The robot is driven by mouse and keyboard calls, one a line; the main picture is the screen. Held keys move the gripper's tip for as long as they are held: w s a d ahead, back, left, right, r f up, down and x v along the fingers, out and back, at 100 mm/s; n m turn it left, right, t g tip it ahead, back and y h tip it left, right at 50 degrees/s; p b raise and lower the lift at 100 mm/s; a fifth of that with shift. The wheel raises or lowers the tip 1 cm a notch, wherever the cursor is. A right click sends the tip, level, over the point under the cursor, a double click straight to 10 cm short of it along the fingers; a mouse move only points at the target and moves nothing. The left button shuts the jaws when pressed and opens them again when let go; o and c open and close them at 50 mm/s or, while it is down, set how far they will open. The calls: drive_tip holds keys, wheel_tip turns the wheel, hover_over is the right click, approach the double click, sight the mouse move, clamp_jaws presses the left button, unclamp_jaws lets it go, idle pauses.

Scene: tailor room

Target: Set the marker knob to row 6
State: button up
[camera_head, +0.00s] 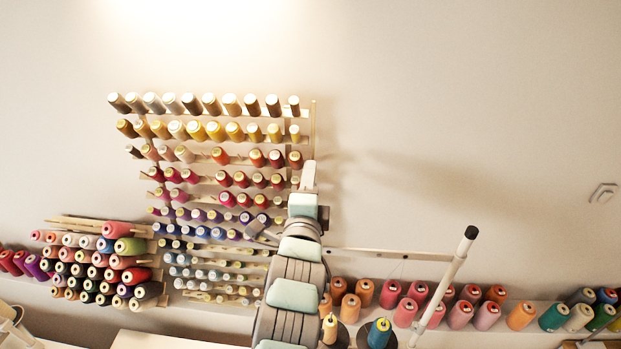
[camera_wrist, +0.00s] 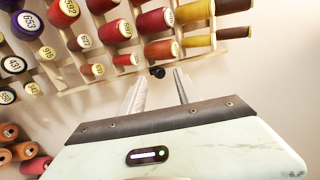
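A small black knob (camera_wrist: 157,71), which looks like the marker knob, shows in the wrist view beside the light wooden side rail (camera_wrist: 105,79) of the thread rack. My gripper (camera_wrist: 159,75) is open, its two pale fingers apart and pointing at the rack. The knob shows in the gap between the fingertips; whether they reach around it I cannot tell. In the head view the rack's right upright (camera_head: 313,125) shows at the top, and my arm hides its lower part. I cannot make out the knob or row marks there.
Rows of spools fill the rack, such as a red spool (camera_wrist: 155,22) near the rail. A stack of cones (camera_head: 118,230) stands at the left. More cones (camera_head: 460,315) line the shelf at the lower right. A white pole with a black tip (camera_head: 470,233) rises right of my arm. The upper right wall is bare.

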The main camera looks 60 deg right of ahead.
drive_tip(key=shift+x, duration=1.25)
drive_tip(key=shift+c, duration=0.2)
clamp_jaws()
idle(0.4)
